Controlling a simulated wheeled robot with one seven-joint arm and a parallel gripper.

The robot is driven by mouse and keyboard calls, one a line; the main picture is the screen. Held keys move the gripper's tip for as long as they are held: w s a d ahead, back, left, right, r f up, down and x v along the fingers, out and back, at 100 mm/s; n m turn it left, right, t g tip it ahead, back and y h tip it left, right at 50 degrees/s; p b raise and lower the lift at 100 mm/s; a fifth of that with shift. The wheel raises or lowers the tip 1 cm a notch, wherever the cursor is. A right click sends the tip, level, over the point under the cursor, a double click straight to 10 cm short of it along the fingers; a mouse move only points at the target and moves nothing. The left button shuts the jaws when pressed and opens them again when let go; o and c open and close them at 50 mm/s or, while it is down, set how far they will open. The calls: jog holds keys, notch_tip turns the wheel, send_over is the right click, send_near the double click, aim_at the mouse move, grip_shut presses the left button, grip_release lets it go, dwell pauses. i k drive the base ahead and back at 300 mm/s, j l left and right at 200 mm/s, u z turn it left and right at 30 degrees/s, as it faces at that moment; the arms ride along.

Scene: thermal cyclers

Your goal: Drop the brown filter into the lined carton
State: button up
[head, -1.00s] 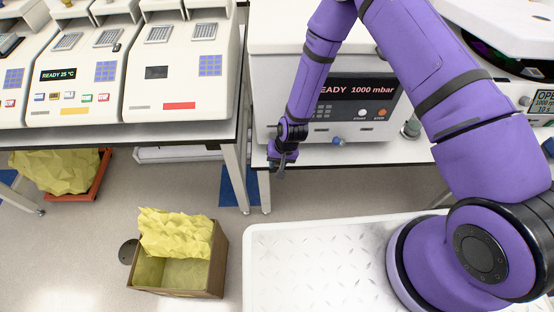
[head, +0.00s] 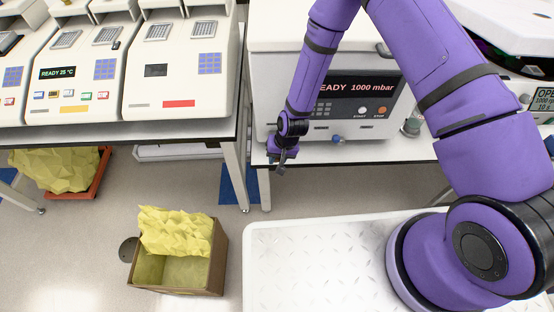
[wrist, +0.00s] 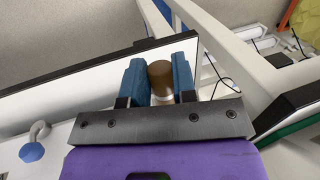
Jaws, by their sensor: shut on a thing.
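The brown filter (wrist: 161,78) is a small brown cylinder with a pale lower part in the wrist view. My gripper (wrist: 160,84) is shut on it, with one blue finger on each side. In the head view my gripper (head: 280,165) hangs at the front edge of the bench, below the vacuum oven; the filter cannot be made out there. The lined carton (head: 220,262) stands open on the floor to the left of and below my gripper. Its crumpled yellow liner (head: 174,232) rises above the back rim.
A white bench with thermal cyclers (head: 175,75) is at upper left. Its leg (head: 236,178) stands between the carton and my gripper's side. An orange tray with yellow crumpled material (head: 55,168) lies under it. A white textured platform (head: 320,265) is right of the carton.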

aim_at(195, 262)
jog(key=u, duration=1.85)
jog(key=i+l, duration=0.3)
jog(key=l, duration=0.15)
jog(key=i+l, duration=0.3)
jog(key=l, duration=0.15)
jog(key=z, duration=0.05)
